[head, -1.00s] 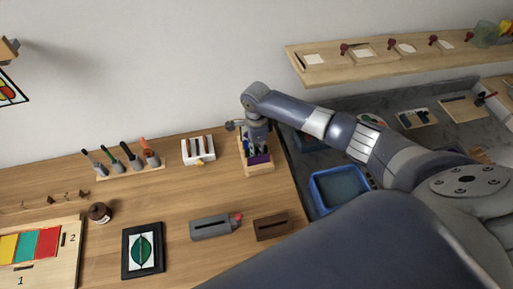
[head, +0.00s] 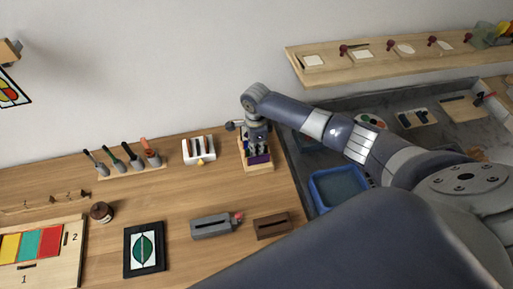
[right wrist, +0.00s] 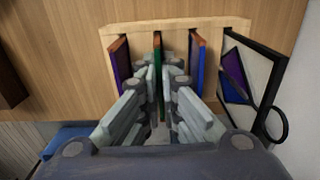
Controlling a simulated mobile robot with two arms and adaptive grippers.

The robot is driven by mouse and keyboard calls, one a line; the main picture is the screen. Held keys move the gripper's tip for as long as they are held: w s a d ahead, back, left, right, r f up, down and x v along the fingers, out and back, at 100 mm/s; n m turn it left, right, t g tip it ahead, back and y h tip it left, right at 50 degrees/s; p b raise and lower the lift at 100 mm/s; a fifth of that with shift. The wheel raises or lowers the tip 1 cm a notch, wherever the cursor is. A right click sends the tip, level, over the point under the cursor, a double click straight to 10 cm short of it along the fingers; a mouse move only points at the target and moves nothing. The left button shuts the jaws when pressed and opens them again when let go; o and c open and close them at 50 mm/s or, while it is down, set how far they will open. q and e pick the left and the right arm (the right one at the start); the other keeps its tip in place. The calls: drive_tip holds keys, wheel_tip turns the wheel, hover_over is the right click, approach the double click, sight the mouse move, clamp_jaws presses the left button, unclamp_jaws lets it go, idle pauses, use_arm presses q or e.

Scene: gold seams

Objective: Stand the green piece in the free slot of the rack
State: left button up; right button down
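The light wooden rack (right wrist: 180,24) fills the top of the right wrist view. In the head view the rack (head: 262,169) stands at the table's right back corner. The green piece (right wrist: 157,52) is upright at the rack's middle, between a purple piece (right wrist: 119,62) on the left and a blue piece (right wrist: 197,62) on the right. My right gripper (right wrist: 160,78) points into the rack, its fingers close together on either side of the green piece. The fingers hide much of it, and I cannot tell whether its lower edge is seated. My left gripper is out of view.
A framed panel (right wrist: 250,75) stands close to the rack's right in the wrist view. In the head view, a white slotted holder (head: 198,151) stands left of the rack. A brown slotted block (head: 271,226) and a blue tub (head: 339,188) lie nearer.

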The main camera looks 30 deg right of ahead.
drive_tip(key=c, duration=1.2)
unclamp_jaws()
drive_tip(key=shift+c, duration=0.2)
drive_tip(key=shift+r, duration=0.1)
drive_tip(key=shift+w+r+p, duration=0.1)
drive_tip(key=shift+r+p, duration=0.4)
drive_tip(key=shift+p, duration=0.3)
drive_tip(key=shift+r+p, duration=0.75)
drive_tip(key=shift+p, duration=0.1)
drive_tip(key=shift+r, duration=2.15)
